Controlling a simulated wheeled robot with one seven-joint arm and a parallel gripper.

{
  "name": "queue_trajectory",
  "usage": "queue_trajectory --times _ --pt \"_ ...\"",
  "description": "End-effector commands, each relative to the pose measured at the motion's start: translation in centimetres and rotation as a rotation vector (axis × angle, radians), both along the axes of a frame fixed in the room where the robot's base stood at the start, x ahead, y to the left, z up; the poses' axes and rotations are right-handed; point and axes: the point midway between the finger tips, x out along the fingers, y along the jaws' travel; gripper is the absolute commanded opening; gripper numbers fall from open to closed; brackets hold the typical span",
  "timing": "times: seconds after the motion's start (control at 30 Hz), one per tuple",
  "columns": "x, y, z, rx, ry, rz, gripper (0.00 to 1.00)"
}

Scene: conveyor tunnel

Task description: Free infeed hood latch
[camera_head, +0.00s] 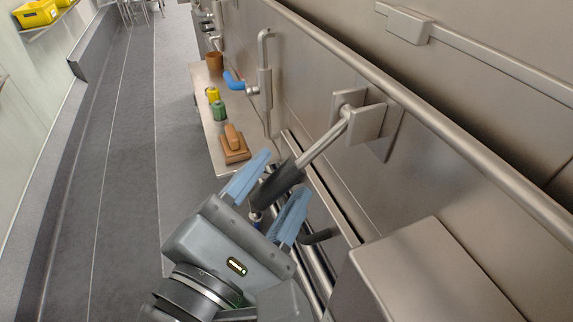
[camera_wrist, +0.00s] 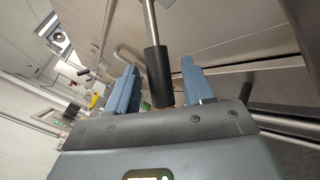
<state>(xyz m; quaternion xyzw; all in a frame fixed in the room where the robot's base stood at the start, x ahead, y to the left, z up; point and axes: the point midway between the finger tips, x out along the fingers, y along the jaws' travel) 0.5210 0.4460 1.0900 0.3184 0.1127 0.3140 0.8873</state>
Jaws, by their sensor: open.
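The hood latch is a metal lever (camera_head: 324,139) with a black grip (camera_head: 276,186), sticking out at an angle from a square bracket (camera_head: 367,119) on the steel hood wall. My gripper (camera_head: 284,172) is open, with its blue fingers on either side of the black grip. In the wrist view, the black grip (camera_wrist: 157,76) stands between the two blue fingers, with the metal rod (camera_wrist: 149,22) rising above it. A gap shows beside the grip; I cannot tell whether either finger touches it. The grip's lower end is partly hidden by my gripper in the wrist view.
A steel shelf (camera_head: 208,128) holds a brown wooden block-like tool (camera_head: 235,145), small green (camera_head: 219,111) and yellow (camera_head: 212,94) items and a brown cup (camera_head: 215,62). A vertical bar handle (camera_head: 265,85) is on the wall. A steel box (camera_head: 430,275) stands close right. The left floor is clear.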

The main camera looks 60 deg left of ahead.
Motion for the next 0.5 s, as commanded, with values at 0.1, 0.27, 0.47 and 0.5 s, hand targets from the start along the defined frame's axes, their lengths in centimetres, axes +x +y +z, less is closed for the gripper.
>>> queue_trajectory --times 0.1,0.27,0.47,0.5 --pt "1.2 0.9 0.1 0.0 -0.001 -0.001 0.52" --pt "2.0 1.6 0.0 0.001 0.001 0.0 0.52" --pt "2.1 1.7 0.0 0.001 0.001 0.0 0.52" --pt "2.1 1.7 0.0 0.001 0.001 0.0 0.52"
